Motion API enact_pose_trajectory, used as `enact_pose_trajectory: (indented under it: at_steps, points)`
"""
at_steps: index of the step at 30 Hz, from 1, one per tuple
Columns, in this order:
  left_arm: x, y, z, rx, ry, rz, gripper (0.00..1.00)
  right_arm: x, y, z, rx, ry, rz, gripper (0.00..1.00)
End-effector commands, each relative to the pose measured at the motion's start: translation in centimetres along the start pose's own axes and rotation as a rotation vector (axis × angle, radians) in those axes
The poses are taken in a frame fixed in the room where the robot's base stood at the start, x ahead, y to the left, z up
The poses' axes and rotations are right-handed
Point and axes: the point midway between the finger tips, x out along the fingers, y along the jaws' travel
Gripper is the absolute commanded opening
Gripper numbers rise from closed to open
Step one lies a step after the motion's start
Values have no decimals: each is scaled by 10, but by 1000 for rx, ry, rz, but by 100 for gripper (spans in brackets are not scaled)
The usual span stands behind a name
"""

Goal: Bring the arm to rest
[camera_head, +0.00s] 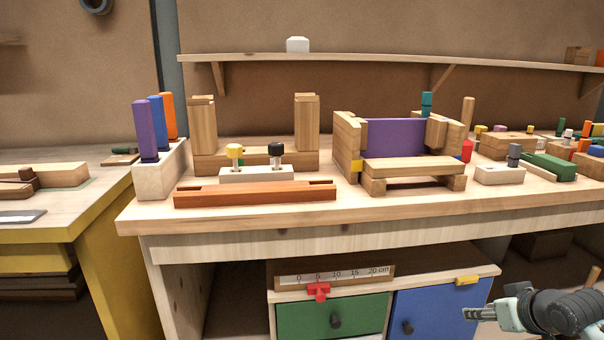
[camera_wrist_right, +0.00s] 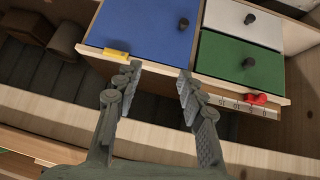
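My left gripper is not in either view.
The wooden bench (camera_head: 330,222) carries several blocks, including a purple panel (camera_head: 395,136) and an orange-brown beam (camera_head: 255,194). Below are a green drawer (camera_head: 310,318), a ruler (camera_head: 335,276) and a red clip (camera_head: 318,291). A yellow-sided table (camera_head: 100,265) stands at left.

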Motion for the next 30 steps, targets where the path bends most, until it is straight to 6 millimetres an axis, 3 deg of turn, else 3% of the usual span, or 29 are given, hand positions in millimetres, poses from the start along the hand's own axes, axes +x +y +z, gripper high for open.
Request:
enact_pose_trajectory:
  at_steps: [1,4,9,12,15,18,21,30]
  points:
    - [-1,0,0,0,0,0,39,13,-16,39,-2,-57,-4,40]
    - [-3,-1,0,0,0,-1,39,28,-44,109,-23,-158,5,40]
    - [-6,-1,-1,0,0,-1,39,30,-95,224,-63,-328,13,40]
    - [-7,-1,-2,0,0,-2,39,21,-121,277,-86,-409,16,40]
    - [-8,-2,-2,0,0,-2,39,11,-139,313,-106,-467,19,40]
    - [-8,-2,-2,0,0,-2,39,4,-149,333,-118,-500,22,40]
    - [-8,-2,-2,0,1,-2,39,1,-153,340,-123,-512,24,40]
    - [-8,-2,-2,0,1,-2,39,1,-153,340,-124,-512,24,40]
